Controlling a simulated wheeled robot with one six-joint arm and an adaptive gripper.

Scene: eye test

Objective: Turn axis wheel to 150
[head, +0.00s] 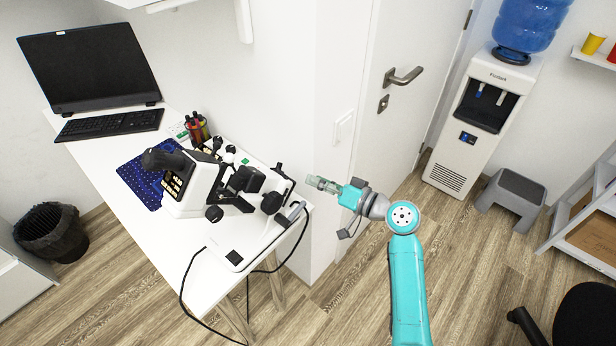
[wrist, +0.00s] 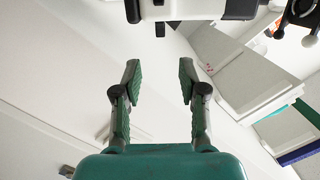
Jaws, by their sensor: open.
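A white and black eye-test instrument (head: 200,185) stands on the white desk (head: 140,180) in the head view. Several black knobs show on it, one on its side (head: 214,214) and one at its right end (head: 271,203). I cannot tell which part is the axis wheel, and no scale or number is readable. My gripper (head: 312,182) is to the right of the instrument, apart from it, beside the white wall corner. In the wrist view my gripper (wrist: 159,75) is open and empty. A white and black part of the instrument (wrist: 195,10) shows beyond the fingertips at the top edge.
A monitor (head: 90,65), a keyboard (head: 110,124) and a pen holder (head: 197,128) are on the desk. A black cable (head: 187,285) hangs off its front. A door (head: 400,120) and a water cooler (head: 480,120) stand to the right.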

